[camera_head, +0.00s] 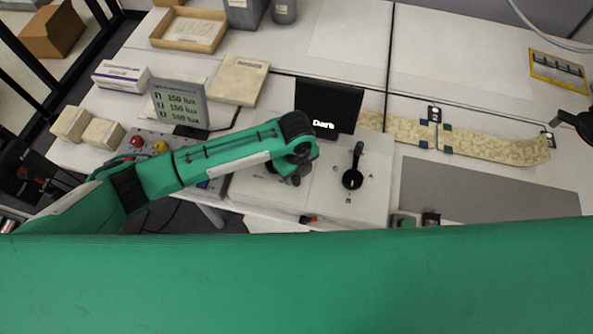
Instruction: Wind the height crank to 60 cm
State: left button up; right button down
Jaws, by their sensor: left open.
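My left arm comes in from the left. Its gripper (293,180) points down over the left part of a pale control box on the bench, its fingers mostly hidden under the green wrist; it is open. What lies right under it is covered. Beside it on the box is a black rotary lever (352,178) with letters around it. A small red-tipped part (308,219) sits at the bench's front edge below the gripper; I cannot tell if it is the height crank. My right gripper is out of view.
A black screen (328,107) and a lux display (179,104) stand behind the arm. A red button (137,141) is at left. A patterned strip (490,145) and a grey mat (480,190) lie at right. My green body part fills the foreground.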

pick_arm(q)
jog(key=shift+f, duration=0.65)
grip_shut()
jog(key=shift+w+d+r+n, duration=0.1)
jog(key=shift+w+d+n, duration=0.1)
jog(key=shift+n, duration=0.2)
